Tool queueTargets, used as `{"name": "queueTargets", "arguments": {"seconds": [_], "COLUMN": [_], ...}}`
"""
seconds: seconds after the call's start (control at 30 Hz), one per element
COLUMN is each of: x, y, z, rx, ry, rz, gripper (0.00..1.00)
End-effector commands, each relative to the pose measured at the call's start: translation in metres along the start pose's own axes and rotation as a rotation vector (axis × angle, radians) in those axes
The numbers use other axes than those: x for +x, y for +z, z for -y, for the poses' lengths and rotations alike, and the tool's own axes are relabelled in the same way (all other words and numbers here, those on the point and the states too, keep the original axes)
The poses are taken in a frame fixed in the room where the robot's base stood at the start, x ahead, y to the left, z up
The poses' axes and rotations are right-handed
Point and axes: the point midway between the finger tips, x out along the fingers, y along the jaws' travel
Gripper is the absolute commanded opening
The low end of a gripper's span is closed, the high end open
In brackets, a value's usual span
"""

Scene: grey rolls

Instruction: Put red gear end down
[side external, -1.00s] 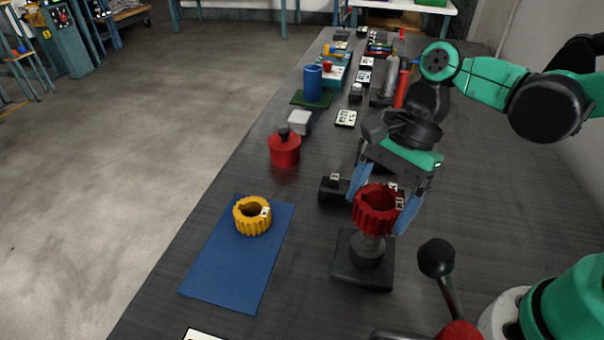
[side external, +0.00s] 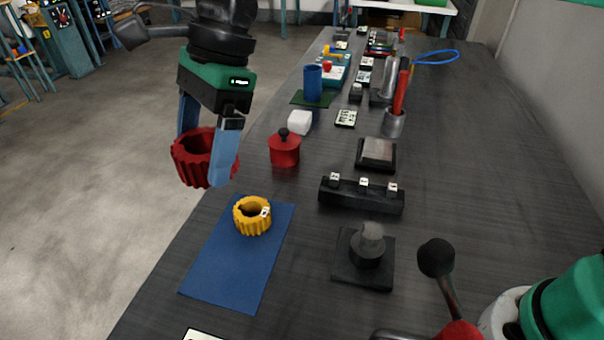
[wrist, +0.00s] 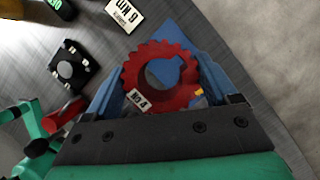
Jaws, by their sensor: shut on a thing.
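The red gear (side external: 191,158) is a toothed ring held between the two blue fingers of my gripper (side external: 205,162), which is shut on it. It hangs in the air at the upper left, in the picture above and left of the blue mat (side external: 232,270). In the wrist view the red gear (wrist: 140,72) shows its round bore with a notch and a white "No 4" tag, with blue mat seen through the bore. A yellow gear (side external: 252,216) lies flat on the mat's far part. In the wrist view it is mostly hidden, with a yellow bit showing beside the red gear.
The black base with its grey post (side external: 368,248) stands bare at right of the mat. A red lidded pot (side external: 285,150), a white block (side external: 300,122) and a black bar with white tags (side external: 361,195) stand farther back. The mat's near part is clear.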

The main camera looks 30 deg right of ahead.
Motion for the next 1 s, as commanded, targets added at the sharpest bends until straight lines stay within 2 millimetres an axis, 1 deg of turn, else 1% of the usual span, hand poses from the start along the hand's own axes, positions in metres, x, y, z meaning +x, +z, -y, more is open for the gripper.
{"name": "queueTargets", "arguments": {"seconds": [0.03,0.07,0.17,0.27,0.6,0.7,0.8,0.93,1.0], "x": [0.001,0.002,0.011,0.030,0.115,0.134,0.146,0.156,0.166], "y": [0.009,0.011,0.012,0.004,-0.031,-0.039,-0.044,-0.048,-0.052], "z": [0.001,0.002,0.003,0.002,0.002,0.002,0.002,0.002,0.002], "rx": [-0.003,-0.002,0.000,0.001,0.001,0.001,0.001,0.000,0.000], "ry": [0.001,0.001,0.000,0.000,0.000,0.000,0.000,0.000,0.000], "rz": [0.001,0.002,0.003,0.003,0.002,0.002,0.002,0.002,0.002], "gripper": [0.01,0.01,0.01,0.01,0.01,0.01,0.01,0.01,0.01]}}
